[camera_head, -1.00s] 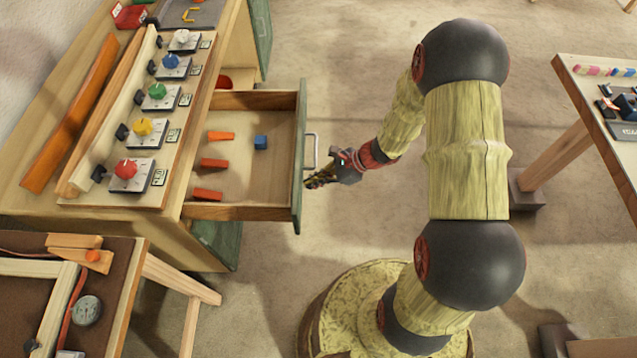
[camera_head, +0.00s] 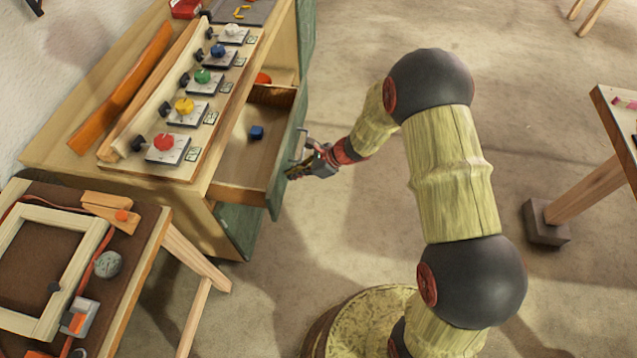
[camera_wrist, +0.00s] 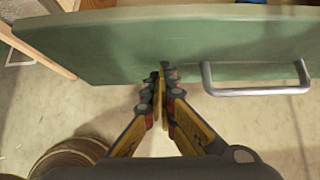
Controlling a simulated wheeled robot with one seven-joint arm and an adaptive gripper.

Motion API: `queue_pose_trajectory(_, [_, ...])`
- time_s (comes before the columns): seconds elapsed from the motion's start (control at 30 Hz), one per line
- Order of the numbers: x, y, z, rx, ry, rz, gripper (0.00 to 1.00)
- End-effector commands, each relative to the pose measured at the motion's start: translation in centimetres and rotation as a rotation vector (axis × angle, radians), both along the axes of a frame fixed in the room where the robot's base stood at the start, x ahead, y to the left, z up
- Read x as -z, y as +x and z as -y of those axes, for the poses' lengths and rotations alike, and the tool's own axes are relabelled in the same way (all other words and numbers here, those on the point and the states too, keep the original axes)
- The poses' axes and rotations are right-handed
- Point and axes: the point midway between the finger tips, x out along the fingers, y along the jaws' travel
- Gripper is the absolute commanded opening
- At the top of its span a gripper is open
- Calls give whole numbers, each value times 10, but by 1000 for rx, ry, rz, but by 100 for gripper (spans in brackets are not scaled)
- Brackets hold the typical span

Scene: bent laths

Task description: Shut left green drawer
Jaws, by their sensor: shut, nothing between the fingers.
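The green-fronted drawer (camera_head: 283,168) stands partly open from the wooden workbench in the head view, with a small blue block (camera_head: 257,132) inside. Its green front (camera_wrist: 150,45) spans the upper part of the wrist view. A grey bar handle (camera_wrist: 257,91) is fixed on that front, to the right of my fingers; it also shows in the head view (camera_head: 301,143). My gripper (camera_head: 292,174) is shut and empty. Its fingertips (camera_wrist: 165,70) are at the drawer front, beside the handle and not around it; whether they touch the front I cannot tell.
The workbench top carries a row of coloured knobs (camera_head: 203,76) and an orange lath (camera_head: 122,88). A low table with a pale frame (camera_head: 91,228) stands at lower left. Another table (camera_head: 610,120) is at the right. The floor between is clear.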

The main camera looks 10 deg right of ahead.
Motion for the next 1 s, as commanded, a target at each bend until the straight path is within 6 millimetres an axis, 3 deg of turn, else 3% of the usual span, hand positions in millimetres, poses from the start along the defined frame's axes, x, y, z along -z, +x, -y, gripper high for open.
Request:
queue_pose_trajectory(0.2, [1,18,-61,-6,1,1,0])
queue_pose_trajectory(0.53, [0,45,-142,-4,1,0,0])
queue_pose_trajectory(0.8, [0,59,-184,-1,0,0,0])
queue_pose_trajectory(1.0, [0,65,-199,0,0,0,0])
